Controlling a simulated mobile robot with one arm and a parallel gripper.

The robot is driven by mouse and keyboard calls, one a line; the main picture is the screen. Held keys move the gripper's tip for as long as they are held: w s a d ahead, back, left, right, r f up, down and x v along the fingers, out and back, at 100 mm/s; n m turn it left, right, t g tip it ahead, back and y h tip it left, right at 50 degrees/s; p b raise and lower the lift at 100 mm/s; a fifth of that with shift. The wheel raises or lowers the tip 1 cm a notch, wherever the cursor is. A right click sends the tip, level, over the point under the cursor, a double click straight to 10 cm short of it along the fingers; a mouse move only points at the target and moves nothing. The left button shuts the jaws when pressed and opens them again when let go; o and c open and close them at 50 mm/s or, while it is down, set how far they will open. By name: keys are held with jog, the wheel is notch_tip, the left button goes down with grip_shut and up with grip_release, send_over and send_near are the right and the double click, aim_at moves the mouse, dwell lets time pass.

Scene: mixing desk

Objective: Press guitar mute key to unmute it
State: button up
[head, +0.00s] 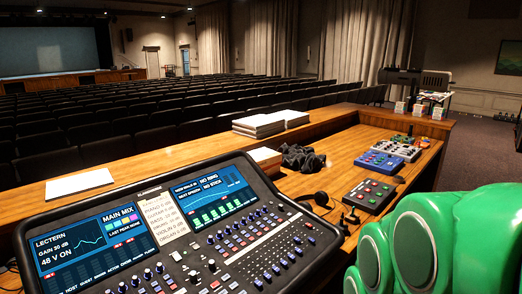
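The mixing desk (200,232) fills the lower middle of the head view, tilted toward me. Its left screen (97,243) reads LECTERN, GAIN and 48 V ON, beside MAIN MIX. Its right screen (215,202) shows a curve above a row of green blocks. A paper list (163,216) between the screens has channel names that are too small to read surely. Rows of knobs and small keys (259,252) cover the lower right panel. I cannot tell which key is the guitar mute or whether it is lit.
A wooden counter (340,153) surrounds the desk. Right of the desk are headphones (319,203), a dark button box (370,195), a blue box (380,162) and a grey box (397,150). Paper stacks (258,126) and a dark cloth (302,157) lie behind it. Rows of seats lie beyond.

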grip_shut()
dwell(1.6)
